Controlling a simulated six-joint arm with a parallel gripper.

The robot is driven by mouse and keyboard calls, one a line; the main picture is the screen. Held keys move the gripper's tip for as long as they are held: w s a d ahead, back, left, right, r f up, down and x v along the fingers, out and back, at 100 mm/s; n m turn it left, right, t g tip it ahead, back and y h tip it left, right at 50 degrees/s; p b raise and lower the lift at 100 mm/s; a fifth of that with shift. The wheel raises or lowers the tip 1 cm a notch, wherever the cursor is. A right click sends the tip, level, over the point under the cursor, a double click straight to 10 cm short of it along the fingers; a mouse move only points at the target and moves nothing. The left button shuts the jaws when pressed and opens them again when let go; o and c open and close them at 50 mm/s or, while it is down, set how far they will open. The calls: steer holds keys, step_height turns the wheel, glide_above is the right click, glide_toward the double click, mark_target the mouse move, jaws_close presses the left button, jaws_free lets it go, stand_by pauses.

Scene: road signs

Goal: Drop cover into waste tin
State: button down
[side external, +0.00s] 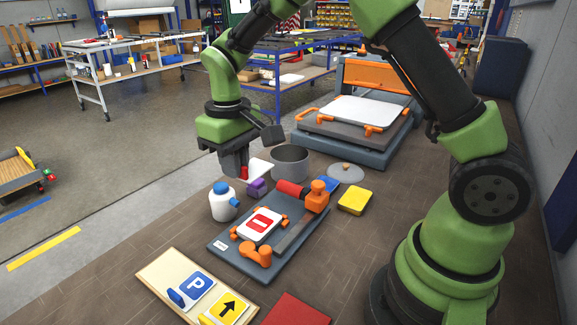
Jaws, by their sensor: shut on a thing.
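My gripper (238,172) hangs pointing down at the left of the waste tin (290,163), above the bench. It is shut on the cover (260,168), a thin white sheet that shows just right of the fingers. A small red piece shows at the fingertips; I cannot tell whether it belongs to the cover. The fingers hide part of the cover. The waste tin is a grey open-topped cylinder standing upright. The cover looks beside the tin, not over its opening.
A white bottle with a blue cap (223,203) and a purple block (257,187) stand below the gripper. A grey lid (346,173) lies right of the tin. A fixture with a red-and-white sign (260,225) is in front. An orange-framed press (375,85) stands behind.

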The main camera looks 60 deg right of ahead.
steer(key=w+d+f+n, duration=0.1)
steer(key=w+d+n, duration=0.1)
steer(key=d+n, duration=0.9)
steer(key=w+d+f+n, duration=0.1)
steer(key=d+n, duration=0.6)
steer(key=d, duration=0.8)
step_height(320, 180, down, 7)
steer(key=shift+w+a+r, duration=0.15)
steer(key=shift+w+a, duration=0.05)
steer(key=shift+a, duration=0.05)
steer(key=shift+c, duration=1.8)
jaws_free()
steer(key=shift+r, duration=0.1)
step_height(320, 180, up, 10)
